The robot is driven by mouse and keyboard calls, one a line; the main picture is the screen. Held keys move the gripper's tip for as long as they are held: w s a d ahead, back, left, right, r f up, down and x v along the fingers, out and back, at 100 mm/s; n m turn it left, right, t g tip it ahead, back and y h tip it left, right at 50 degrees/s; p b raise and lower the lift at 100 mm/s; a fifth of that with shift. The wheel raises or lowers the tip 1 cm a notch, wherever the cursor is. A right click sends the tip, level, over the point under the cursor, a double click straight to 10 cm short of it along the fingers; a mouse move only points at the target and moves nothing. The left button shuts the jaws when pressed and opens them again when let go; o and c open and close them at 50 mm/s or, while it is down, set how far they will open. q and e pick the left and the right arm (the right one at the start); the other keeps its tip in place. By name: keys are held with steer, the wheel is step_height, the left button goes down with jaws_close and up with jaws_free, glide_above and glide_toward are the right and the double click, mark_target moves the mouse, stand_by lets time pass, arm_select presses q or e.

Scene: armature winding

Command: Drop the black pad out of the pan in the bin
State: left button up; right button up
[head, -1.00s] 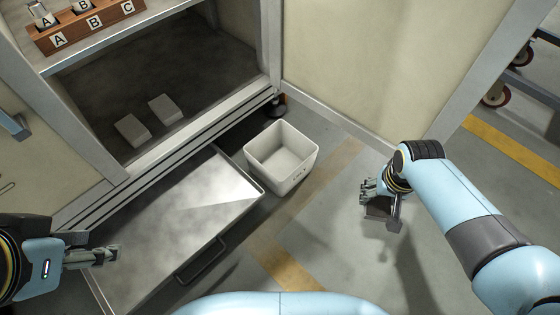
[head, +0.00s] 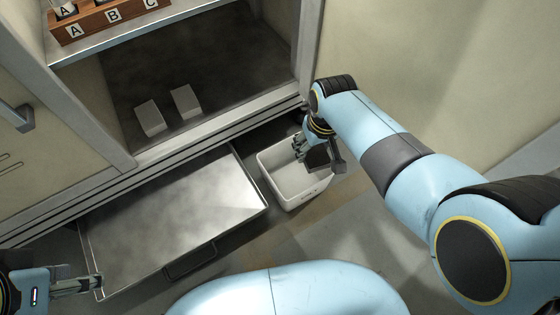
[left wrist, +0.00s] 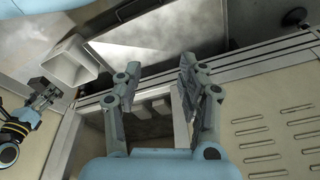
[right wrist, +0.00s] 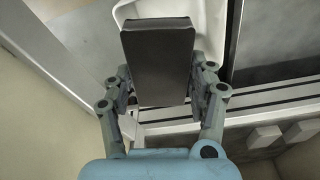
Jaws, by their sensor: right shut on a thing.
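My right gripper (head: 312,150) is shut on the black pad (right wrist: 160,65), which fills the space between its fingers in the right wrist view. In the head view the pad (head: 318,157) is held over the right part of the white bin (head: 285,201). The bin's rim shows behind the pad in the right wrist view (right wrist: 122,14). The shiny metal pan (head: 170,225) is pulled out from under the cabinet and looks empty. My left gripper (head: 92,286) is near the pan's front left corner, its fingers apart and empty in the left wrist view (left wrist: 160,75).
The cabinet's open bay holds two pale blocks (head: 150,118). A brown rack (head: 110,17) marked A, B, C stands on the shelf above. A cabinet wall panel (head: 400,60) rises behind the bin. The pan's handle (head: 190,262) faces the front.

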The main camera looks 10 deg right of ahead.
steer(key=shift+w+a+r, duration=0.6)
steer(key=shift+w+a, duration=0.2)
steer(key=shift+w+f, duration=0.1)
steer(key=shift+f, duration=0.1)
step_height(320, 180, down, 3)
steer(key=b, duration=0.3)
steer(key=shift+f, duration=0.2)
steer(key=shift+f+b, duration=0.4)
steer(key=shift+b, duration=0.2)
arm_select(q)
steer(key=shift+w+d+f+t+b, duration=0.2)
steer(key=shift+w+f+t+b, duration=0.1)
steer(key=shift+w+f+t, duration=0.9)
steer(key=shift+w+d+f+t+b, duration=0.25)
steer(key=shift+w+f+t, duration=0.6)
steer(key=shift+t, duration=0.65)
arm_select(e)
steer(key=shift+f, duration=0.55)
arm_select(q)
steer(key=shift+s, duration=0.1)
arm_select(e)
steer(key=o, duration=1.2)
steer(key=shift+r, duration=0.1)
